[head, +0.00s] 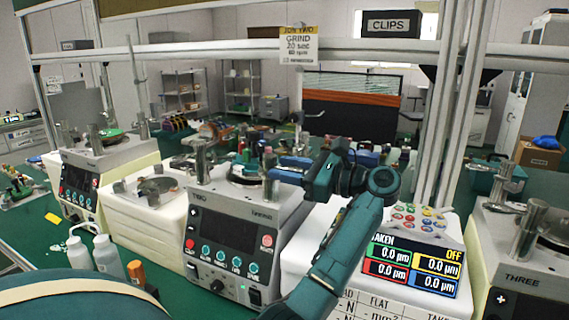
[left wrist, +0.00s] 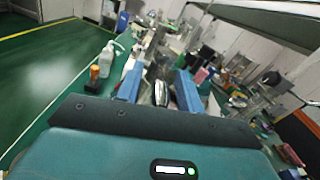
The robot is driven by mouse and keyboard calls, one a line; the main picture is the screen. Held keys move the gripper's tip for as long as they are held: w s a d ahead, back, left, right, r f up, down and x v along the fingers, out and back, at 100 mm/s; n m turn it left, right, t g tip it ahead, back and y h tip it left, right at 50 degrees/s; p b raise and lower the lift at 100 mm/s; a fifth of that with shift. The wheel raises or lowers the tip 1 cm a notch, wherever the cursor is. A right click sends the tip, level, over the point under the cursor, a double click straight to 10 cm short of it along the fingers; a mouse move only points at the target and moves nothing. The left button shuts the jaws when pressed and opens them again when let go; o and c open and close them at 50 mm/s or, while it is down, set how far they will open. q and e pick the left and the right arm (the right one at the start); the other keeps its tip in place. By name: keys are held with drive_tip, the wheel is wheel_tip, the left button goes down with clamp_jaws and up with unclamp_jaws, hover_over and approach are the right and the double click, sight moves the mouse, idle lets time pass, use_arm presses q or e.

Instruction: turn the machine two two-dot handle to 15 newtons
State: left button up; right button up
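Machine two (head: 228,225), a grey box with a dark screen and the label TWO, stands in the middle of the head view. Metal posts and clamp parts (head: 203,160) rise from its top; I cannot make out dots on any handle. My left gripper (head: 284,169) is over the machine's right top edge, its blue fingers pointing left beside a short metal post (head: 270,190). In the left wrist view the fingers (left wrist: 159,90) stand apart, with dark and shiny metal parts seen between them. I cannot tell whether they touch anything. My right gripper is not in view.
A machine (head: 80,190) stands at the left and machine three (head: 515,265) at the right. A readout board (head: 412,266) and a tray of coloured buttons (head: 418,217) lie right of machine two. A frame post (head: 445,110) rises behind.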

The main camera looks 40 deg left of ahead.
use_arm(q)
drive_tip(key=shift+s+a, duration=0.1)
drive_tip(key=shift+a, duration=0.25)
drive_tip(key=shift+c, duration=0.3)
clamp_jaws()
